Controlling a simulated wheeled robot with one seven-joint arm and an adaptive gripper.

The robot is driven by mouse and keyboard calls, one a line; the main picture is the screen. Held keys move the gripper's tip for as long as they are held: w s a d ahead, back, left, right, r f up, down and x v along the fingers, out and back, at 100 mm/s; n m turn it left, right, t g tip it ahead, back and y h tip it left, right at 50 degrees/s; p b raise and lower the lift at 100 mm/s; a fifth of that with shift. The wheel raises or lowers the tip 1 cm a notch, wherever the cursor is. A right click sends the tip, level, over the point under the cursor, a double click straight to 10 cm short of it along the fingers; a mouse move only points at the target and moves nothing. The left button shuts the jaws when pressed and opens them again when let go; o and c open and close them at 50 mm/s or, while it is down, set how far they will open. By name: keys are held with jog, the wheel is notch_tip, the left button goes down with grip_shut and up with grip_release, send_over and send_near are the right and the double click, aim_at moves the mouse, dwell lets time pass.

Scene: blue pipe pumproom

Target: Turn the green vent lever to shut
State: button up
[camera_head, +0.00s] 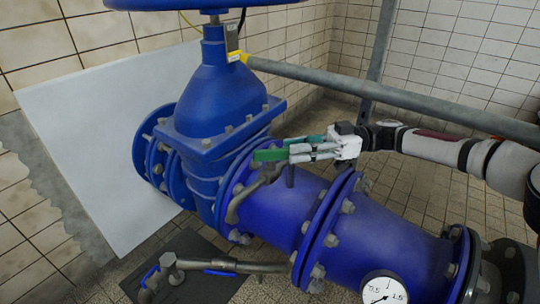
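The green vent lever (268,154) shows at the left of my gripper, above the blue pipe and just right of the big blue valve body. A thin green strip also shows along the upper edge of my gripper. My gripper (295,152) reaches in from the right with its white fingers pointing left, at the lever. The fingers overlap part of the lever in this view. Whether they touch or clasp it cannot be told. A bent brass-coloured vent pipe (248,193) runs down below the lever. The lever's pivot is hard to make out.
The blue valve (215,95) with its handwheel (190,3) stands left of my gripper. A grey rail (370,92) crosses above my arm. The flanged blue pipe (375,232) with a gauge (384,290) lies below. A small pipe with blue levers (210,265) is at lower left.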

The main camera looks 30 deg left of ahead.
aim_at(270, 150)
jog(key=b+x, duration=0.1)
jog(key=x, duration=0.5)
jog(key=shift+s+a+b, duration=0.2)
jog(key=shift+b, duration=0.15)
jog(key=shift+f, duration=0.1)
grip_shut()
